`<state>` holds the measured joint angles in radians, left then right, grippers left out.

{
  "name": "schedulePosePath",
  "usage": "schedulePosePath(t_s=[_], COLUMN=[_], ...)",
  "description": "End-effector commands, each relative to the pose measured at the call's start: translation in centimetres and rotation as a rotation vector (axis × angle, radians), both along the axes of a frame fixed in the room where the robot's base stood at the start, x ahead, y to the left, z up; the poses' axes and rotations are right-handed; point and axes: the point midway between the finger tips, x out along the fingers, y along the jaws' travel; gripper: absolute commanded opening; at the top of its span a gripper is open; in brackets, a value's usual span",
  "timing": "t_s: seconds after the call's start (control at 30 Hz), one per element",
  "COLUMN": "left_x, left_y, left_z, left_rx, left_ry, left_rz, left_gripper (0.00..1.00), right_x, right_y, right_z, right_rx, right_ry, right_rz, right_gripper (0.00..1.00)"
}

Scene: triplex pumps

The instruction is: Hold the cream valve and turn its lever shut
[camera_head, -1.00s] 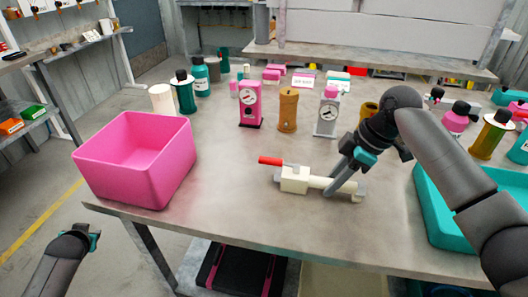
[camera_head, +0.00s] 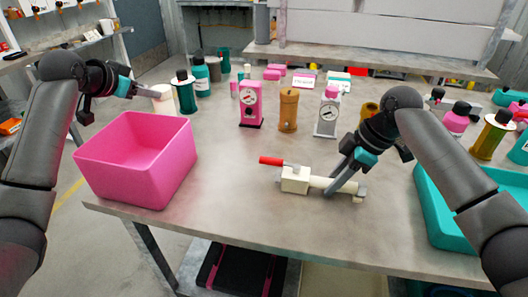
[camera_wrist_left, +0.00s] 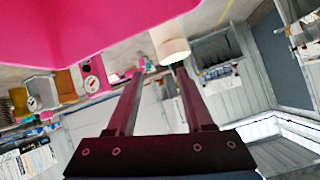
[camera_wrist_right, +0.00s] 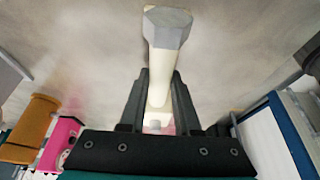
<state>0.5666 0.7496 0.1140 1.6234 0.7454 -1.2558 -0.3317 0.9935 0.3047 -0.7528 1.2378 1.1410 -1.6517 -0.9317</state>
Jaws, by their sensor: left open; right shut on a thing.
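The cream valve (camera_head: 297,181) lies on the table, with its red lever (camera_head: 270,161) at its left end, lying roughly in line with the body and pointing left. My right gripper (camera_head: 336,188) is shut on the valve's pipe, right of the body. In the right wrist view the cream pipe (camera_wrist_right: 160,80) runs between the fingers, with a grey end fitting beyond them; the lever is not clearly seen there. My left gripper (camera_head: 150,93) is open and empty, raised above and behind the pink bin, near a white cylinder. The left wrist view shows its two fingers (camera_wrist_left: 155,80) apart.
The pink bin (camera_head: 112,183) stands at the table's left edge. A teal tray (camera_head: 440,215) is on the right. A pink gauge stand (camera_head: 250,104), a brown cylinder (camera_head: 288,110) and a grey gauge stand (camera_head: 327,114) stand behind the valve. The table left of the lever is clear.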

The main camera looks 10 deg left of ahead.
Motion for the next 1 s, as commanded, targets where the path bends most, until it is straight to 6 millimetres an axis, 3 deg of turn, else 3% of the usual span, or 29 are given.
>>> schedulePosePath(t_s=[0.03,0.2,0.4,0.5,0.7,1.0], left_x=[0.6,0.7,-1.5,-3.2,-6.4,-8.0], left_y=[-2.7,-11.0,-18.9,-21.8,-24.9,-26.3], left_z=[0.5,1.1,1.7,1.9,1.9,1.1], left_rx=[0.013,0.082,0.201,0.267,0.372,0.420], left_ry=[0.023,0.120,0.237,0.295,0.394,0.448], left_rz=[-0.089,-0.387,-0.737,-0.899,-1.144,-1.264], left_gripper=[0.52,0.52,0.52,0.52,0.52,0.52], right_x=[0.1,0.1,0.1,0.1,0.1,0.1], right_y=[0.1,0.1,0.1,0.1,0.1,0.1], right_z=[0.1,0.2,0.2,0.2,0.2,0.2], right_rx=[0.003,0.003,0.003,0.003,0.003,0.003], right_ry=[-0.003,-0.003,-0.003,-0.003,-0.002,-0.003], right_rz=[0.001,0.001,0.001,0.001,0.000,0.001], right_gripper=[0.00,0.00,0.00,0.00,0.00,0.00])
